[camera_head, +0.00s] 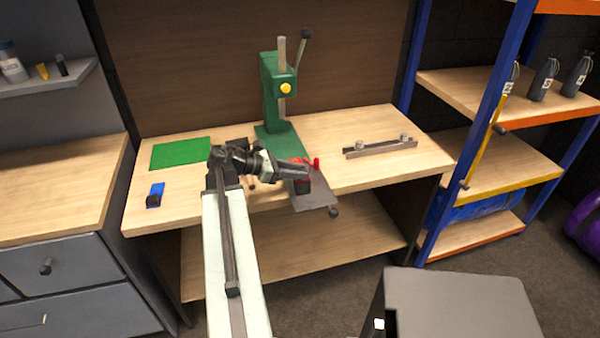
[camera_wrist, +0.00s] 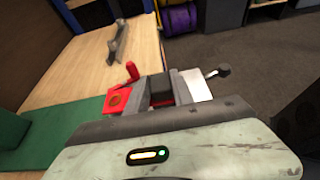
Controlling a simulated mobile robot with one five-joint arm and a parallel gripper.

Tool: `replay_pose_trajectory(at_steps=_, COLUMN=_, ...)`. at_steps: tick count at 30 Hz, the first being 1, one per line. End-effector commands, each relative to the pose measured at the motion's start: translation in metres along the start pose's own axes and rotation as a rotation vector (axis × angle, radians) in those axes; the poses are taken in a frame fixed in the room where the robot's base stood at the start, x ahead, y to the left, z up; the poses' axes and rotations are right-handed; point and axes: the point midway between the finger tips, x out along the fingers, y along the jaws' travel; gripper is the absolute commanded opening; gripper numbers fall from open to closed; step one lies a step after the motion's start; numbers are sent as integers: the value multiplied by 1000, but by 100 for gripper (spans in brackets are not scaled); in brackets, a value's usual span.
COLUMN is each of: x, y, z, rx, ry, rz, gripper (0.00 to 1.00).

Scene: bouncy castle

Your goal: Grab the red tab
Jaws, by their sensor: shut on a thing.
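The red tab (camera_head: 303,186) is at the front edge of the wooden workbench, partly covered by my gripper. In the wrist view, a flat red piece with a round hole (camera_wrist: 117,100) shows left of the jaws, with a short red upright peg (camera_wrist: 131,71) behind it. My gripper (camera_head: 296,174) reaches over the bench from the front left and is shut on the red tab. In the wrist view, red shows between the dark jaws (camera_wrist: 160,90); the exact contact is hidden.
A grey plate (camera_head: 314,199) with a dark knob (camera_head: 333,211) sticks out past the bench front. A green press (camera_head: 278,100) stands behind. A metal bar (camera_head: 380,147) lies right, a green mat (camera_head: 180,153) and a blue block (camera_head: 156,193) left. Shelving (camera_head: 485,100) stands right.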

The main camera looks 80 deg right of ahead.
Motion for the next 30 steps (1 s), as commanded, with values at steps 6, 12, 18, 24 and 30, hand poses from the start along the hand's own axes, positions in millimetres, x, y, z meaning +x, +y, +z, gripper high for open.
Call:
replay_pose_trajectory(at_steps=6, x=-2, y=0, z=5, rx=0, ry=0, rz=-1, gripper=0)
replay_pose_trajectory(at_steps=12, x=-12, y=0, z=31, rx=0, ry=0, rz=-1, gripper=0)
replay_pose_trajectory(at_steps=18, x=-29, y=0, z=72, rx=1, ry=0, rz=-1, gripper=0)
replay_pose_trajectory(at_steps=24, x=-39, y=0, z=95, rx=1, ry=0, rz=-1, gripper=0)
replay_pose_trajectory(at_steps=30, x=-38, y=0, z=93, rx=1, ry=0, rz=-2, gripper=0)
